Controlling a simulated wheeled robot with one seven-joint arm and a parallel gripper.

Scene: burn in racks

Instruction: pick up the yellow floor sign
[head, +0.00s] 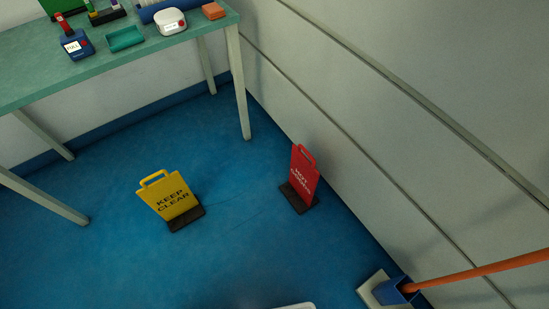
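The yellow floor sign (170,197) stands upright on the blue floor, left of the picture's middle. It reads "KEEP CLEAR", has a loop handle (153,178) on top and a dark base (187,218). Nothing touches it in this view. My gripper's fingers cannot be made out in the head view. A small pale rounded shape at the bottom edge is cut off, and I cannot tell what it is.
A red sign (305,176) stands to the right near the grey wall (400,110). A green-topped table (105,65) with several items is at the upper left. A blue holder (394,291) with an orange pole (480,271) is at the lower right. Blue floor between the signs is clear.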

